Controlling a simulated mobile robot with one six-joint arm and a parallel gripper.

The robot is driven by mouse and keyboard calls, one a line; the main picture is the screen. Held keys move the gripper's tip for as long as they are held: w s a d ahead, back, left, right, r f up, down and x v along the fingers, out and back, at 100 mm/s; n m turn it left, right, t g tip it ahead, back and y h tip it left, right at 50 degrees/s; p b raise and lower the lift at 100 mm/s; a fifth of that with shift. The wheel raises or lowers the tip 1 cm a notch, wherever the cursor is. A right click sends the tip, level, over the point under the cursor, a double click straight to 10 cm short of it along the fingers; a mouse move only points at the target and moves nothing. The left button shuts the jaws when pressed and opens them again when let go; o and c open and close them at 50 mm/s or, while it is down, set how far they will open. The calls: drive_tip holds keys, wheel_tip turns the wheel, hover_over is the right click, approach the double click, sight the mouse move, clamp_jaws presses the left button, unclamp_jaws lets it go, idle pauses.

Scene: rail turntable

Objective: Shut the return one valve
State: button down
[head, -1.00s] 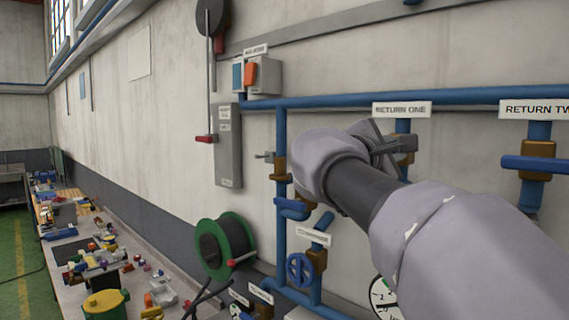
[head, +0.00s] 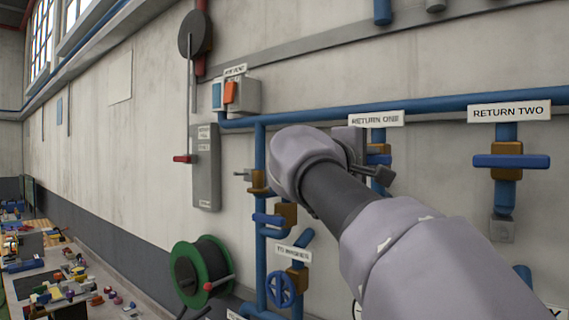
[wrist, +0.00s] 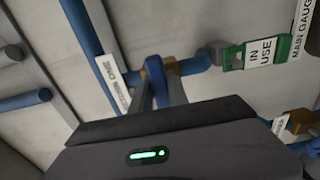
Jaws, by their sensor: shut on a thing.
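The RETURN ONE label (head: 376,119) hangs over a blue pipe on the wall. Below it is the return one valve, with a brass body (head: 377,148) and a blue lever (head: 379,159), partly hidden by my arm. My gripper (head: 374,170) is at this valve. In the wrist view the lever (wrist: 173,67) stands between the two fingers of my gripper (wrist: 160,96), which is shut on it. The brass body shows just behind, beside the RETURN ONE label (wrist: 112,83). The lever's exact angle to the pipe is hard to tell.
The RETURN TWO valve (head: 511,161) to the right has its blue lever across the pipe. A green IN USE tag (wrist: 260,53) hangs close by. A switch box (head: 238,95), a hose reel (head: 203,273) and a cluttered bench (head: 60,285) are to the left.

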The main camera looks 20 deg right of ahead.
idle(0.4)
drive_tip(key=c, duration=1.3)
unclamp_jaws()
